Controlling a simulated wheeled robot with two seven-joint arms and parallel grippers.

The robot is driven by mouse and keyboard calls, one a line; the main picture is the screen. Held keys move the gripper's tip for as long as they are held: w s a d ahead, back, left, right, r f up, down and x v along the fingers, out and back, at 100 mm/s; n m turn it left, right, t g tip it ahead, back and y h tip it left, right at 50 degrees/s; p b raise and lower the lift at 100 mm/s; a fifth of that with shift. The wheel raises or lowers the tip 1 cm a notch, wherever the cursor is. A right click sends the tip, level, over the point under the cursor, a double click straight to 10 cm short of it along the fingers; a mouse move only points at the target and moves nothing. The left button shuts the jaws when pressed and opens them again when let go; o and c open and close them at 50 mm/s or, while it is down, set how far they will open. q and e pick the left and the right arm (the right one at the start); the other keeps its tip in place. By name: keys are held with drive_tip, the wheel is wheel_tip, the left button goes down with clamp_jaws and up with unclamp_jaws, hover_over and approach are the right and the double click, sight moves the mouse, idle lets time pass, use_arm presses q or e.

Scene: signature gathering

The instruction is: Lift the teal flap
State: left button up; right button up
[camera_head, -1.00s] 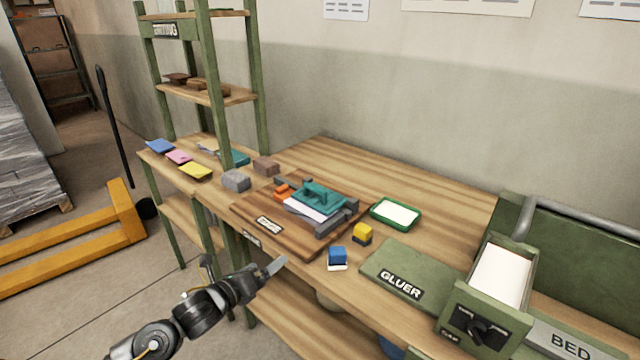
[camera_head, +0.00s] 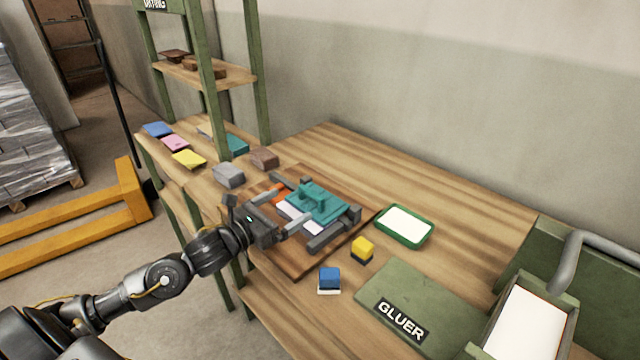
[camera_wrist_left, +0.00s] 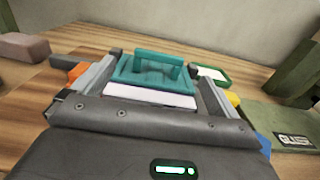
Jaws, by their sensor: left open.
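The teal flap (camera_head: 318,203) with its raised handle lies on a grey fixture on a brown wooden board (camera_head: 290,262). A white sheet (camera_head: 296,217) shows at its near edge. My left gripper (camera_head: 287,208) is open, at the near left side of the fixture, with its fingers pointing toward the flap. In the left wrist view the flap (camera_wrist_left: 146,70) is ahead, between the two finger lines, with its handle upright. I cannot tell whether a finger touches the fixture. My right gripper is not in view.
A grey block (camera_head: 229,175) and a brown block (camera_head: 264,157) stand to the left. A green-rimmed tray (camera_head: 404,226), a yellow block (camera_head: 362,249) and a blue block (camera_head: 329,279) are on the right. The green gluer board (camera_head: 420,303) lies at front right. The table behind is clear.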

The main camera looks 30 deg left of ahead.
sight(312, 191)
use_arm(q)
drive_tip(key=x, duration=0.1)
drive_tip(key=p+x, duration=0.1)
drive_tip(key=x, duration=0.1)
drive_tip(key=shift+w+r, duration=0.1)
drive_tip(key=shift+r, duration=0.2)
drive_tip(key=p+x, duration=0.1)
drive_tip(key=x, duration=0.4)
drive_tip(key=shift+w+d+f+p, duration=0.1)
drive_tip(key=shift+w+d+p, duration=0.1)
drive_tip(key=shift+w+p, duration=0.15)
drive_tip(key=shift+x, duration=0.8)
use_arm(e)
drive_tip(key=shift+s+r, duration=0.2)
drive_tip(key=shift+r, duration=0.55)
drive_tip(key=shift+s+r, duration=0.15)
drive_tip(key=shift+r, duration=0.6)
use_arm(q)
drive_tip(key=shift+s+f, duration=0.1)
drive_tip(key=shift+f, duration=0.05)
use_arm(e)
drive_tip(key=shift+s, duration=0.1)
